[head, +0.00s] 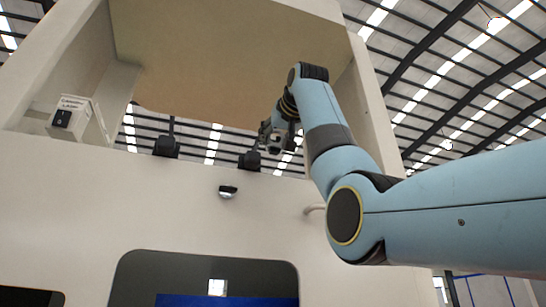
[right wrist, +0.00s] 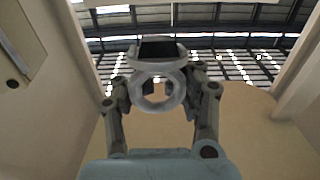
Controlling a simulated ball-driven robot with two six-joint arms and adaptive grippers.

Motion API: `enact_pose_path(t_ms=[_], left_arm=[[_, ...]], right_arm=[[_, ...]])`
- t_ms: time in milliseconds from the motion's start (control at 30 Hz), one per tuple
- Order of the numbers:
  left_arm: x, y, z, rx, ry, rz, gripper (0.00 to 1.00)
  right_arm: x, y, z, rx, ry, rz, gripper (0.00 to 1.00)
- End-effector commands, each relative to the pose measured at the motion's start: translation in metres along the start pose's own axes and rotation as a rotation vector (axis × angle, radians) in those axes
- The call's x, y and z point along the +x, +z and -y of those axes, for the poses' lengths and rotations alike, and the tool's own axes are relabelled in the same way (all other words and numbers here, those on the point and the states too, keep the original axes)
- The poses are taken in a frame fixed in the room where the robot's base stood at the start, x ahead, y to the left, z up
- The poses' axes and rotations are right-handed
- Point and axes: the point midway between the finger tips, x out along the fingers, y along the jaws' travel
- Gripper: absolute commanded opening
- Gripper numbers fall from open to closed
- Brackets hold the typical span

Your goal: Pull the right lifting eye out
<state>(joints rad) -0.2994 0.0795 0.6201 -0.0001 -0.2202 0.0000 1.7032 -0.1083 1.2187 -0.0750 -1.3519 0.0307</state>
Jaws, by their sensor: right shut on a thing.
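My right gripper (head: 277,138) is high in the open bay of the pale dispenser housing, near the bay's right side. It also shows in the right wrist view (right wrist: 158,88), where its two fingers close from both sides on a grey metal ring, the lifting eye (right wrist: 157,106). A second grey ring-shaped part with a dark top (right wrist: 158,48) sits right above the eye; I cannot tell whether they are one piece. In the head view the eye is too small and covered by the gripper to make out. My left gripper is not in view.
A white switch box (head: 72,118) with a lamp label is on the bay's left. Two dark fittings (head: 167,146) (head: 250,161) stand at the bay's lower edge. Below are a small dome (head: 228,191), a handle (head: 313,209) and a dark panel (head: 205,272). Side walls flank the bay.

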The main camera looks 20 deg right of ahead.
Motion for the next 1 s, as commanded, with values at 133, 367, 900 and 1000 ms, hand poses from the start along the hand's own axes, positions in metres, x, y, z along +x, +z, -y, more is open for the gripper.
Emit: enact_pose_path(t_ms=[133,367,900,1000], left_arm=[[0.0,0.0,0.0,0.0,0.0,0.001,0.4],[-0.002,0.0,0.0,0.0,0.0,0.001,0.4],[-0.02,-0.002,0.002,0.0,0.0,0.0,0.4],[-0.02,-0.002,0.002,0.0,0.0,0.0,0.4]], right_arm=[[0.0,0.0,0.0,0.0,0.0,-0.001,0.0],[0.0,-0.002,0.0,0.0,0.0,-0.001,0.0],[0.0,-0.041,0.0,0.0,0.001,-0.001,0.0],[-0.001,-0.048,0.0,0.0,0.001,-0.001,0.0]])
